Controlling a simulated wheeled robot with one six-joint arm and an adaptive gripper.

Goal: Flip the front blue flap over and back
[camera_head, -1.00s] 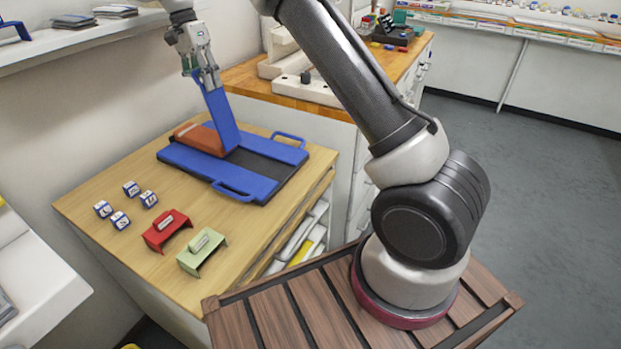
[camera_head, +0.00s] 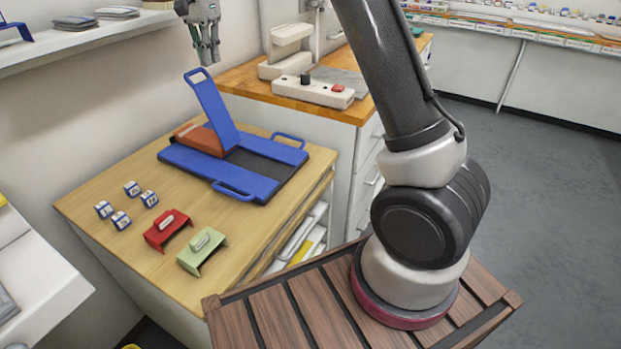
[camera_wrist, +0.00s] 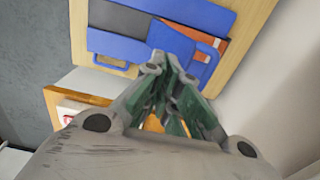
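A folding board with blue panels (camera_head: 255,182) lies on the wooden table. Its blue flap (camera_head: 212,108) stands raised and leans left, with a loop handle at its top edge. An orange-brown piece (camera_head: 196,139) lies on the board behind the raised flap. My gripper (camera_head: 208,60) is above the flap's handle, apart from it and empty. Its fingertips look close together, but whether they are fully shut is unclear. In the wrist view, the fingers (camera_wrist: 168,72) partly cover the board (camera_wrist: 117,45), and the flap (camera_wrist: 190,45) shows beyond them.
Several small white-and-blue blocks (camera_head: 132,188), a red stand (camera_head: 166,229) and a green stand (camera_head: 202,251) are on the table in front of the board. A workbench with a white device (camera_head: 313,91) stands behind. A wall shelf (camera_head: 80,42) runs at left.

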